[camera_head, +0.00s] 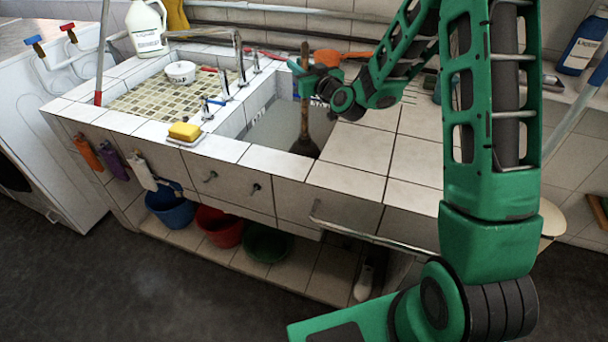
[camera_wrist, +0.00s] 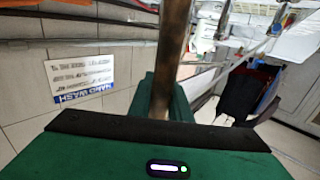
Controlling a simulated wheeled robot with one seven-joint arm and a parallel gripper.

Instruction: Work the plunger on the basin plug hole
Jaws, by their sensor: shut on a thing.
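The plunger (camera_head: 305,112) stands nearly upright in the deep basin (camera_head: 272,127), its wooden handle rising above the rim. Its lower end is at the basin's bottom, by the front right corner; the front wall partly hides it, and I cannot see the plug hole. My gripper (camera_head: 305,82) is shut on the upper part of the handle, reaching in from the right. In the wrist view the brown handle (camera_wrist: 172,60) runs up from between the green fingers (camera_wrist: 165,100).
A tiled shallow sink (camera_head: 150,98) with a white bowl (camera_head: 181,72) lies left of the basin. Taps (camera_head: 240,62) stand between them. A yellow sponge (camera_head: 184,131) rests on the front ledge. An orange item (camera_head: 328,57) lies behind the handle. The tiled counter (camera_head: 350,158) at right is clear.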

